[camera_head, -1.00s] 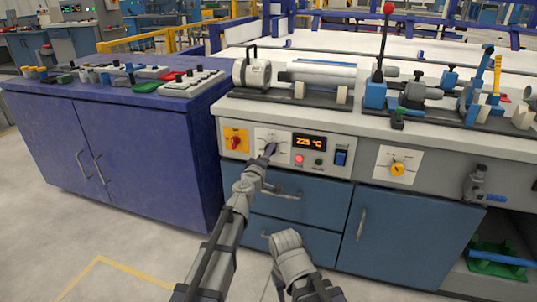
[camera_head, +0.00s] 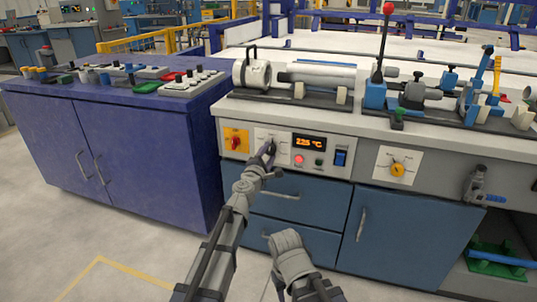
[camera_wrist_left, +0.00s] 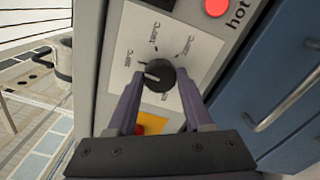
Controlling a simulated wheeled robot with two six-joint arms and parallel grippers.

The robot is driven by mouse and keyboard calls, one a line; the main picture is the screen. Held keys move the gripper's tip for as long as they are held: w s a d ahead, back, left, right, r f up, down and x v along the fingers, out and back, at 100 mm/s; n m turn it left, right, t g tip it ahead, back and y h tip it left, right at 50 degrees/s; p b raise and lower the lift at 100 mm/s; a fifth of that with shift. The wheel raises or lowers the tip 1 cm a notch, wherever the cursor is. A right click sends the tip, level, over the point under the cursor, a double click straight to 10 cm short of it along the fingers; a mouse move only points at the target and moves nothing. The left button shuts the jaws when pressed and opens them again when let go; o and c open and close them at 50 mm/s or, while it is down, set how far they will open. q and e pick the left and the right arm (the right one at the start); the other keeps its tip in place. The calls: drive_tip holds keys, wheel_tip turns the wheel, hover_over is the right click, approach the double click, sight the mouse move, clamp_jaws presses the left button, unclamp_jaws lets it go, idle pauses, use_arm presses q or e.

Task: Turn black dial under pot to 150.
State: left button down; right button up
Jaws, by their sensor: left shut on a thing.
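The black dial (camera_head: 271,146) sits on a white scale plate on the grey front panel, below the bench top with the white cylinder pot. In the left wrist view the round dial (camera_wrist_left: 158,75) carries a white pointer mark towards the picture's left; the scale figures are too small to read surely. My left gripper (camera_head: 267,153) is shut on the dial, with its purple fingers on either side of it in the wrist view (camera_wrist_left: 156,95). The orange display (camera_head: 309,142) beside the dial reads 225 °C. My right arm shows at the bottom middle, but its gripper is not visible.
A red knob on a yellow plate (camera_head: 236,141) is left of the dial. Red and green buttons and a blue switch (camera_head: 340,158) are right of it. A yellow dial (camera_head: 397,169) is farther right. Blue drawers (camera_head: 290,194) lie below the panel.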

use_arm(q)
drive_tip(key=shift+n, duration=0.5)
drive_tip(key=shift+c, duration=1.5)
unclamp_jaws()
drive_tip(key=shift+s, duration=0.1)
drive_tip(key=v, duration=0.7)
drive_tip(key=shift+s, duration=0.25)
drive_tip(key=shift+a, duration=0.1)
